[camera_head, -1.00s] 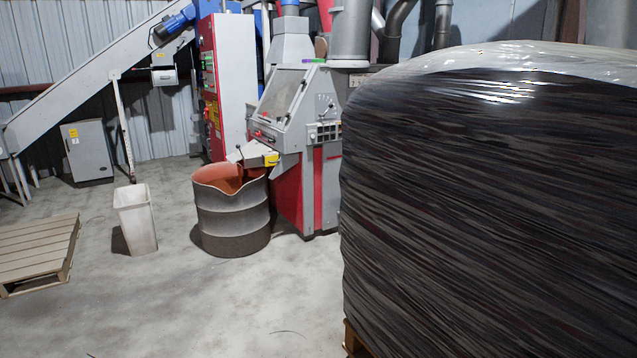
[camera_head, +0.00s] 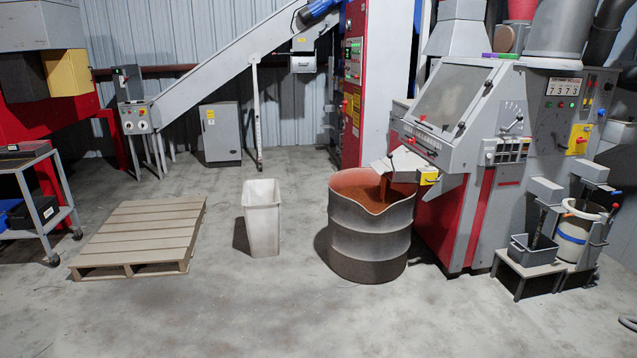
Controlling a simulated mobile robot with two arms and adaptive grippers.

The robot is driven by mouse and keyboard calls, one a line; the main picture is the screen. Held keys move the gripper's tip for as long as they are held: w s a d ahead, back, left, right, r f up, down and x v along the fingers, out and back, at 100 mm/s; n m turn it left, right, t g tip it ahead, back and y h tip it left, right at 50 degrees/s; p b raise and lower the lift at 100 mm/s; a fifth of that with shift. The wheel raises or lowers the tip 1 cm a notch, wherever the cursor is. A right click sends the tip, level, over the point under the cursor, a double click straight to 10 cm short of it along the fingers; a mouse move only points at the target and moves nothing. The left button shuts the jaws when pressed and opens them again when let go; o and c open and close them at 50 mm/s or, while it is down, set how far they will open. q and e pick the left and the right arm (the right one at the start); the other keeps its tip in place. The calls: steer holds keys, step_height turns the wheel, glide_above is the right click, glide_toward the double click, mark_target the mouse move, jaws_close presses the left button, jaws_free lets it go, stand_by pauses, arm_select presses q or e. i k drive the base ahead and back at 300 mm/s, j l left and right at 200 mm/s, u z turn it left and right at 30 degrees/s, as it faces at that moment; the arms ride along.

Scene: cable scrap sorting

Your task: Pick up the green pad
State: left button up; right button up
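A small, thin green item (camera_head: 508,56), which may be the green pad, lies on top of the grey and red machine (camera_head: 452,140). It sits beside a small purple item (camera_head: 489,55). It is too small to make out its exact shape. Neither of my grippers is in view.
A rusty drum (camera_head: 368,240) with reddish material stands before the machine. A white bin (camera_head: 262,220), a wooden pallet (camera_head: 140,235) and a cart (camera_head: 40,200) are to the left. A stool with a grey tub (camera_head: 533,250) stands right. The foreground floor is clear.

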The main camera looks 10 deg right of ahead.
mark_target(502, 57)
steer(key=i+l+z, duration=0.1)
steer(key=i+z, duration=0.15)
steer(key=i, duration=0.25)
steer(key=i+z, duration=0.3)
steer(key=i, duration=0.2)
steer(key=i+j+z, duration=0.25)
steer(key=i, duration=0.2)
steer(key=i+j+z, duration=0.1)
steer(key=i+z, duration=0.15)
steer(key=i, duration=0.25)
